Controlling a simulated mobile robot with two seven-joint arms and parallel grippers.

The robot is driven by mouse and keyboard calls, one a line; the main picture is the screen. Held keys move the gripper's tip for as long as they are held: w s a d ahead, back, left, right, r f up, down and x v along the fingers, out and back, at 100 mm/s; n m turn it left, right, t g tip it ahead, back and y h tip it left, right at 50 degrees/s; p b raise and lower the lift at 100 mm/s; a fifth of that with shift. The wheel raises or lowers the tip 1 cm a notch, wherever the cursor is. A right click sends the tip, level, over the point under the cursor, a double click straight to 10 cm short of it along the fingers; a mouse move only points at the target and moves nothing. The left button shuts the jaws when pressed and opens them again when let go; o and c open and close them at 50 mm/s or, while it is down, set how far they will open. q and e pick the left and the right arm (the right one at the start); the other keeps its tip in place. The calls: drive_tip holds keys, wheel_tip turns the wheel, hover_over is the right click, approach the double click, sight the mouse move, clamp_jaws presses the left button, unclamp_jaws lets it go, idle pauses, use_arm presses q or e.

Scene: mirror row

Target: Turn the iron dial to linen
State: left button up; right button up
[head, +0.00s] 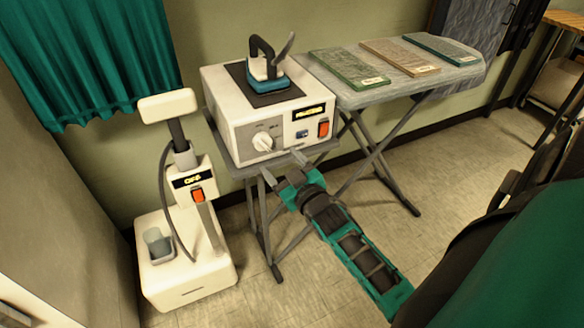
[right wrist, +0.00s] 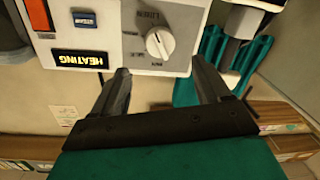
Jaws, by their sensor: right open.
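The iron station (head: 270,122) is a white box with a small iron (head: 266,72) on top. Its white dial (head: 263,141) is on the front panel, left of a lit display (head: 307,112) and an orange switch (head: 323,128). The dial (right wrist: 160,44) also shows upside down in the right wrist view, with small lettering around it; its exact setting is hard to read. The display there (right wrist: 80,59) reads HEATING. My right gripper (head: 285,170) is open and empty, just in front of and below the dial. Its fingers (right wrist: 159,70) point at the dial, apart from it. My left gripper is not in view.
A white steamer (head: 185,262) reading OFF stands on the left, with a tall post. A teal curtain (head: 95,50) hangs behind. The board's crossed legs stand on the floor below.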

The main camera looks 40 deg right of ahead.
drive_tip(key=s, duration=0.4)
drive_tip(key=shift+s+a, duration=0.3)
drive_tip(key=shift+a, duration=0.05)
drive_tip(key=s+a+f+g+y, duration=0.2)
drive_tip(key=s+a+f+g, duration=0.1)
drive_tip(key=s+a, duration=0.3)
drive_tip(key=s+a+f+g+y, duration=0.3)
drive_tip(key=s+a+f, duration=0.3)
drive_tip(key=a, duration=0.3)
drive_tip(key=shift+s+a+f+n+g+p, duration=0.3)
drive_tip(key=shift+s+a+n+p, duration=0.05)
drive_tip(key=shift+s+n+p, duration=0.1)
drive_tip(key=shift+w, duration=0.15)
drive_tip(key=shift+d, duration=0.15)
idle(0.9)
